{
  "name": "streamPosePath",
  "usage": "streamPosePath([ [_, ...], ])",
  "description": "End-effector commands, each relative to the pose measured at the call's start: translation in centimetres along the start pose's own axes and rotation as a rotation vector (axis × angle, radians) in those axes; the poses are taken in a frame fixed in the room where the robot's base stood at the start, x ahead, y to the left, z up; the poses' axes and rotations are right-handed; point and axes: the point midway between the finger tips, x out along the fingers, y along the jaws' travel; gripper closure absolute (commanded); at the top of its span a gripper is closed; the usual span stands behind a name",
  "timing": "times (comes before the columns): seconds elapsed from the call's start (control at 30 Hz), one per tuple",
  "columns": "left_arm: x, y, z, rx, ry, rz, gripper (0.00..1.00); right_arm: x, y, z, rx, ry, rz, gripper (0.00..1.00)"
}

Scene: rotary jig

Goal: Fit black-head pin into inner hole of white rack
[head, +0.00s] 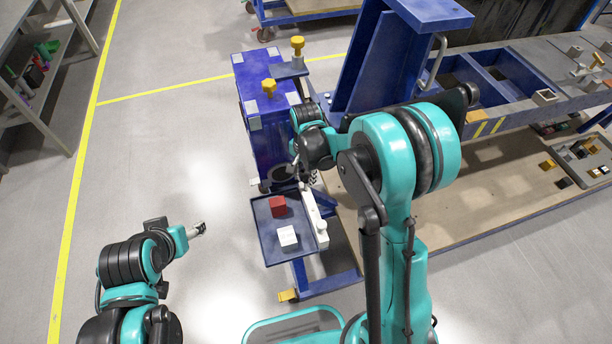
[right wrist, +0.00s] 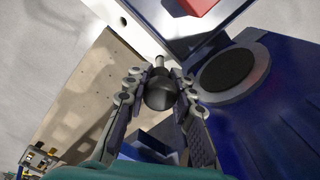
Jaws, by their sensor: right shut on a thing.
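The white rack (head: 312,214) is a narrow white bar along the right edge of a small blue tray. In the right wrist view the rack (right wrist: 140,32) runs down toward the fingertips, with a dark spot near its upper end. My right gripper (right wrist: 160,88) is shut on the black-head pin (right wrist: 160,94); its round black head is between the fingers and its pale shank points toward the rack. I cannot tell whether the shank touches the rack or enters a hole. In the head view the arm largely hides this gripper. My left gripper (head: 199,229) is over bare floor, away from the rack.
The blue tray (head: 269,236) holds a red block (head: 278,206) and a white block (head: 287,237). A grey ring with a dark centre (right wrist: 232,73) lies close right of the fingers.

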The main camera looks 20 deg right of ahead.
Motion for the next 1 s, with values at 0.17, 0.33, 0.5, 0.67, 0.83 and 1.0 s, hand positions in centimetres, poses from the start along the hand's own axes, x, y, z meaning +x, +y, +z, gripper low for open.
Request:
streamPosePath([
  [0.17, 0.4, 0.0, 0.3, 0.000, 0.000, 0.000, 0.37, 0.6, 0.0, 0.0, 0.000, 0.000, 0.000, 1.00],
  [0.33, 0.7, 0.0, 0.5, 0.000, 0.000, 0.000, 0.37, 1.0, 0.0, 0.0, 0.000, 0.000, 0.000, 1.00],
  [0.5, 1.0, 0.0, 0.7, 0.000, 0.000, 0.000, 0.37, 1.4, 0.0, 0.0, 0.000, 0.000, 0.000, 1.00],
  [0.67, 1.3, 0.0, 0.9, 0.000, 0.000, 0.000, 0.37, 1.8, 0.0, 0.0, 0.000, 0.000, 0.000, 1.00],
  [0.83, 1.6, 0.0, 1.1, 0.000, 0.000, 0.000, 0.37, 2.2, 0.0, 0.0, 0.000, 0.000, 0.000, 1.00],
  [1.0, 1.9, 0.0, 1.3, 0.000, 0.000, 0.000, 0.37, 2.6, 0.0, 0.0, 0.000, 0.000, 0.000, 1.00],
])
